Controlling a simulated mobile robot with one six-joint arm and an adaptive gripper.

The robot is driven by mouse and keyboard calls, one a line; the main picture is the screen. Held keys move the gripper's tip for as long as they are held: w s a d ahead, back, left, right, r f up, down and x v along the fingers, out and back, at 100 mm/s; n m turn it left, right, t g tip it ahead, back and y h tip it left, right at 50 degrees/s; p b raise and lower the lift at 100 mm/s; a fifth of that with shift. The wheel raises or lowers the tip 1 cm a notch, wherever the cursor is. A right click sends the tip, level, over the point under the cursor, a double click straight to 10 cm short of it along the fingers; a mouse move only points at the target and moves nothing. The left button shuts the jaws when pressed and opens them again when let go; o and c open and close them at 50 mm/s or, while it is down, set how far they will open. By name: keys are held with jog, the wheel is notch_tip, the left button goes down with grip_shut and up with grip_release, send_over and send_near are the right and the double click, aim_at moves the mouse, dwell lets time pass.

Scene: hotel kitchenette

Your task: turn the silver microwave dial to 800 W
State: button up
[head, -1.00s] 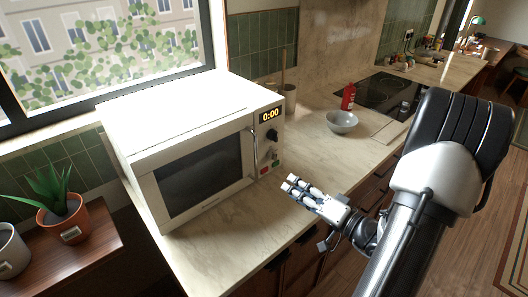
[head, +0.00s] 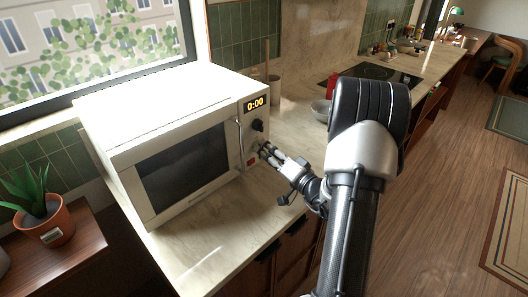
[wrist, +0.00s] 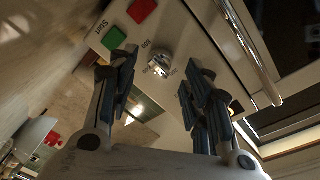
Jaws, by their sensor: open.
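The white microwave (head: 130,112) stands on the counter with its control panel on the right. The silver dial (wrist: 158,62) shows in the wrist view between and just beyond my fingertips, with printed marks around it, one reading 800. I cannot tell which mark it points at. In the head view it is hard to make out behind my fingers. My gripper (head: 266,151) is open and empty in front of the panel's lower part. In the wrist view my gripper (wrist: 160,84) has a finger on each side of the dial, with no clear contact.
A green Start button (wrist: 114,38) and a red button (wrist: 141,11) sit beside the dial. The metal door handle (wrist: 249,52) runs along the other side. A grey bowl (head: 320,108) stands behind my arm.

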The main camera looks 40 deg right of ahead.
aim_at(260, 146)
jog(key=shift+w+d, duration=0.1)
jog(key=shift+w, duration=1.1)
jog(key=shift+c, duration=0.4)
jog(key=c, duration=1)
